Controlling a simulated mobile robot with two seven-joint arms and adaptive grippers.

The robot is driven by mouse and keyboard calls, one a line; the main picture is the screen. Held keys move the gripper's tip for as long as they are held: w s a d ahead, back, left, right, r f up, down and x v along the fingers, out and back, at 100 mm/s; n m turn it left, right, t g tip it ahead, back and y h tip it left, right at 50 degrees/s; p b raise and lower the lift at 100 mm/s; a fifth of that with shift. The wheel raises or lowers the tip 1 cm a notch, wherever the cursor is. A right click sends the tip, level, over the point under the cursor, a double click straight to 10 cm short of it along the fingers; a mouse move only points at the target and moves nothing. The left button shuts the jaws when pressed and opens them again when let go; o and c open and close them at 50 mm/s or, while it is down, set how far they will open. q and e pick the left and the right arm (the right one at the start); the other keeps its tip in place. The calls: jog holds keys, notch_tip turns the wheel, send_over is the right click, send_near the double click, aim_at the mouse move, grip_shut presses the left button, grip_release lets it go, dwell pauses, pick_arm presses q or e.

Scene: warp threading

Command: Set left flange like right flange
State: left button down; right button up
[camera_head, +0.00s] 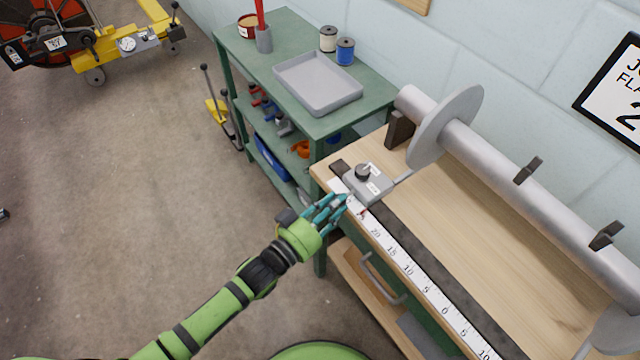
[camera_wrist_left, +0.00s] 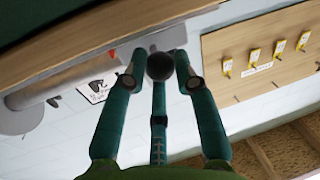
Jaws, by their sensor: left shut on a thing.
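The left flange (camera_head: 437,135) is a grey disc on a long metal tube (camera_head: 540,190). The right flange (camera_head: 612,330) shows only partly at the lower right corner. A grey sliding block (camera_head: 368,184) with a dark top knob sits near the left end of a white number scale (camera_head: 408,270); a thin bar reaches from it toward the left flange. My left gripper (camera_head: 338,205) is at the block's front side. In the left wrist view its fingers are closed around a dark round knob (camera_wrist_left: 160,66). My right gripper is not in view.
The wooden bench (camera_head: 480,240) carries the tube on dark supports (camera_head: 399,130). A green shelf cart with a grey tray (camera_head: 318,82) and spools (camera_head: 345,51) stands behind left. A partly cut-off sign (camera_head: 620,95) hangs on the wall.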

pick_arm(q)
jog(key=s+d, duration=0.3)
jog(key=s, duration=0.1)
jog(key=shift+r+p, duration=0.3)
jog(key=c, duration=1)
grip_release()
jog(key=shift+s, duration=0.1)
jog(key=shift+f, duration=0.1)
jog(key=v, duration=1.2)
